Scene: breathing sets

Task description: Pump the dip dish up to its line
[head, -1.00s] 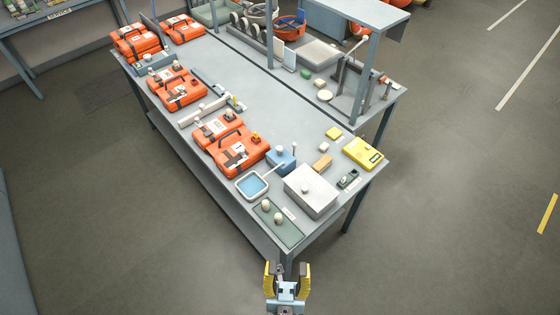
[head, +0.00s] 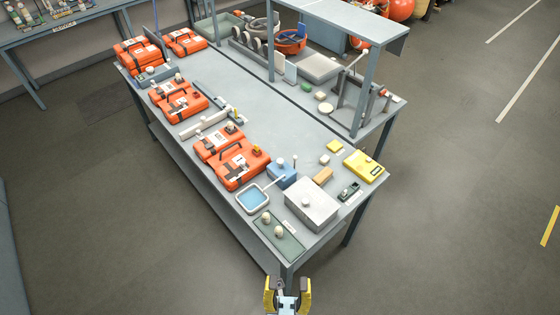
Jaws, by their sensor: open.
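The dip dish (head: 253,200) is a small square tray with a pale rim and blue inside, near the table's front left edge. Its fill line is too small to make out. A blue pump block (head: 284,177) stands just right of and behind it, with an upright stem topped by a pale knob and a thin spout reaching toward the dish. My gripper (head: 287,285) is at the bottom of the view, off the table's near corner. Its two yellow fingers are apart with nothing between them. It is well away from the dish and pump.
Orange cases (head: 240,164) line the left edge. A yellow device (head: 364,167) sits at right. The middle strip is clear.

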